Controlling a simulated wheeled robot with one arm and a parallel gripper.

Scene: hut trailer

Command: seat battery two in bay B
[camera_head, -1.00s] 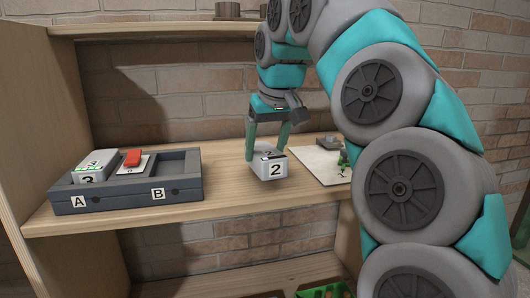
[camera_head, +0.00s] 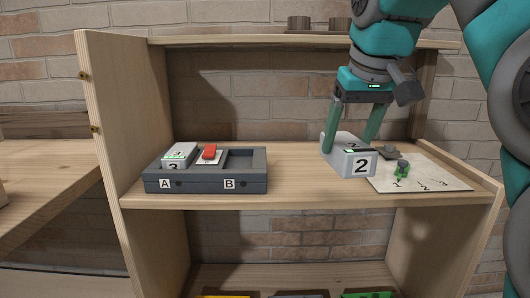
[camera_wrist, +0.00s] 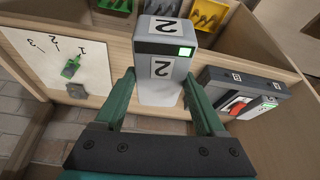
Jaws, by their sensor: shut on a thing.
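Battery two (camera_head: 360,163) is a light grey block marked 2, seen in the wrist view (camera_wrist: 163,82) with a lit green light. My gripper (camera_head: 350,143) is shut on it, one finger on each side, also in the wrist view (camera_wrist: 159,88). The dark grey dock (camera_head: 205,186) has labels A and B. Battery three (camera_head: 178,156) sits in bay A. Bay B (camera_head: 241,160) shows an empty dark recess.
A red piece on a white card (camera_head: 209,152) lies between the bays. A paper sheet (camera_head: 430,178) marked 1, 2, 3 lies right of the battery, with a green piece (camera_head: 402,168) and a grey piece (camera_head: 388,152). Bare shelf separates dock and battery.

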